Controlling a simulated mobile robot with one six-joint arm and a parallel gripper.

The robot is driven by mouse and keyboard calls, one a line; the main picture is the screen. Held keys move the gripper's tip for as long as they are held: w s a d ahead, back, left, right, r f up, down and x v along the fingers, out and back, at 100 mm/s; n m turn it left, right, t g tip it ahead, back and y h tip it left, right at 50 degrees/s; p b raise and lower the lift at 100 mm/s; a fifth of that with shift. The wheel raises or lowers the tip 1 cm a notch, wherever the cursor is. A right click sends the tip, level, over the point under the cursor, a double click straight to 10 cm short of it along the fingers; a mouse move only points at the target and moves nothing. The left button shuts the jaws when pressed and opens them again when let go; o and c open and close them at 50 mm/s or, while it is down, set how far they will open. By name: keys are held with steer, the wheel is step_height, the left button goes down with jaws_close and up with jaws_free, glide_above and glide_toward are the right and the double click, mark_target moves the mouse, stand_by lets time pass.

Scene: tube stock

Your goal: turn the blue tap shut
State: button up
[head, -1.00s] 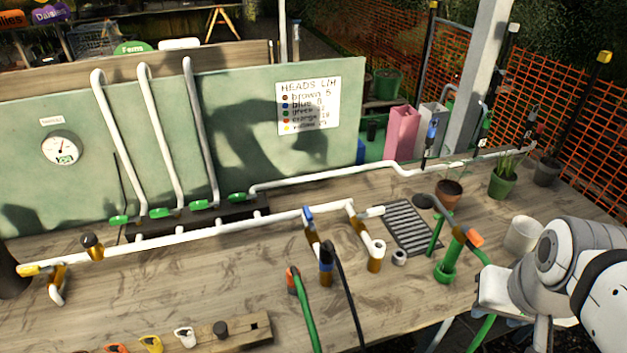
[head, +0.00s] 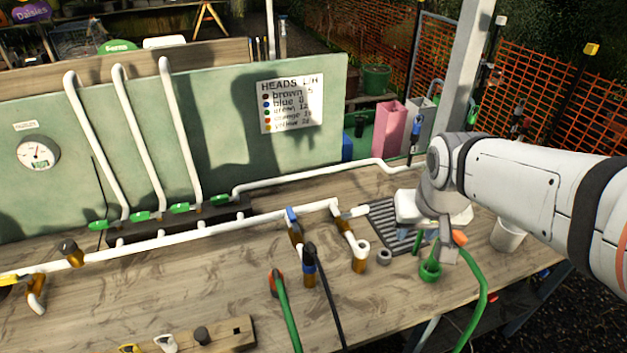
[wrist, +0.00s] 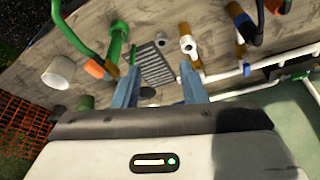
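The blue tap (head: 291,215) has a small blue handle. It sits on the long white pipe above a brown fitting, left of my gripper. In the wrist view the blue handle (wrist: 247,70) shows at the right, beyond the right finger. My gripper (head: 425,240) is over the bench near the drain grate, well to the right of the tap and apart from it. In the wrist view my gripper (wrist: 160,70) has its two fingers spread with nothing held between them. How far the tap is turned is hard to tell at this size.
A white elbow outlet (head: 361,248), a black hose on a blue collar (head: 309,262) and a green hose (head: 287,315) stand near the tap. The grate (head: 378,217) is partly behind my arm. Green taps (head: 140,216) line the back.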

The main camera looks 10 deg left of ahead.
steer(key=w+a+f+n, duration=0.2)
steer(key=w+a+f, duration=0.2)
steer(key=w+a, duration=0.7)
steer(key=n+y, duration=0.2)
glide_toward(293, 215)
steer(key=shift+a+f, duration=0.3)
steer(key=shift+f, duration=0.2)
steer(key=shift+p+x, duration=1.15)
steer(key=shift+x, duration=2.7)
steer(key=shift+d, duration=0.15)
steer(key=shift+c, duration=0.5)
jaws_close()
